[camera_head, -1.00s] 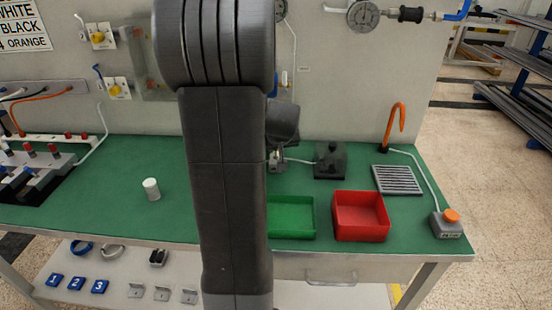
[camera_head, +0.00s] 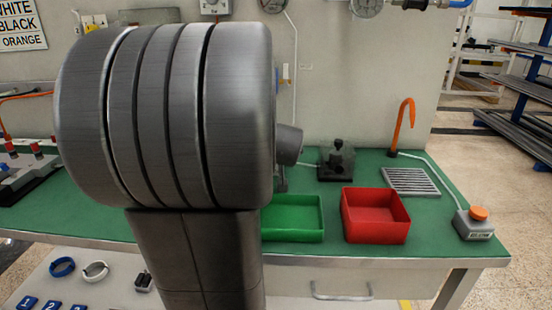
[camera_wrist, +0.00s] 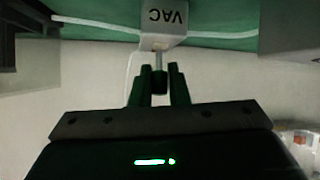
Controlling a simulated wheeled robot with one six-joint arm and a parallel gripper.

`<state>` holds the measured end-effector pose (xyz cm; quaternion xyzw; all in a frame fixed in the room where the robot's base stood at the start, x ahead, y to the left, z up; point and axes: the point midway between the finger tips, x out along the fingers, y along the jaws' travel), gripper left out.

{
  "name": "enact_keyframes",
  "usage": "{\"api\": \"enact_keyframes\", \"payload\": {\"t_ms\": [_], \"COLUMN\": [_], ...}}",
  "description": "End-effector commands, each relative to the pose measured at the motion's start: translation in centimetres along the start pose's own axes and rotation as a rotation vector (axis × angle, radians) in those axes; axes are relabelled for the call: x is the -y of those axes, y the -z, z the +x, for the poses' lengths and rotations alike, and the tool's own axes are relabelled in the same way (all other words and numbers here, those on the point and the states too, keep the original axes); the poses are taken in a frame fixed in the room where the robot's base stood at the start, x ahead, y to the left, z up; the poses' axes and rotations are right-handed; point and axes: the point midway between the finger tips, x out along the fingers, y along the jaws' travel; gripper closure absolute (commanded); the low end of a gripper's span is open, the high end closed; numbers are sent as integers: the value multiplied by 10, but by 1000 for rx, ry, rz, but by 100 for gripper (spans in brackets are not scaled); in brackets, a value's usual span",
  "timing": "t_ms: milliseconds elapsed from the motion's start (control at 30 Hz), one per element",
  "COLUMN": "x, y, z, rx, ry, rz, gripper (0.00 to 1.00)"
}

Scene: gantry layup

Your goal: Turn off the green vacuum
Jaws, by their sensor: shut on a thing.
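A pale box marked VAC (camera_wrist: 165,18) is at the top of the wrist view, with its lettering upside down. A thin metal stem (camera_wrist: 158,58) sticks out of it towards me and ends in a small dark knob (camera_wrist: 159,82). My gripper (camera_wrist: 160,72) has its two dark fingers on either side of the knob and is shut on it. In the head view my arm hides the gripper and most of the space around it. I see no green colour on the VAC box.
On the green bench (camera_head: 348,172) stand a green tray (camera_head: 293,235), a red bin (camera_head: 376,236), a dark clamp-like device (camera_head: 336,162), a grille (camera_head: 411,181), an orange hook (camera_head: 402,125) and an orange button box (camera_head: 473,225). A white cable (camera_wrist: 95,22) runs past the VAC box.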

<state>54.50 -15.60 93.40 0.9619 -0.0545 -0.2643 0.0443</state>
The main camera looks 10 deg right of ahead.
Motion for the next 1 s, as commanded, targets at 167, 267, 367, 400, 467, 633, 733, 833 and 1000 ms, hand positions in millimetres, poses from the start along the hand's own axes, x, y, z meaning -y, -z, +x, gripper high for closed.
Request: {"api": "enact_keyframes", "payload": {"t_ms": [167, 267, 367, 400, 467, 633, 733, 833, 1000], "x": [0, 0, 0, 0, 0, 0, 0, 0, 0], "y": [0, 0, 0, 0, 0, 0, 0, 0, 0], "z": [0, 0, -1, -1, -1, -1, 0, 0, -2], "rx": [-16, -18, -18, -18, -18, -18, -18, -17, -17], "ry": [-4, -4, -4, -4, -4, -4, -4, -4, -4], "rz": [-3, -3, -3, -3, -3, -3, -2, -2, -2], "gripper": [100, 100, 100, 100, 100, 75, 64, 64, 64]}}
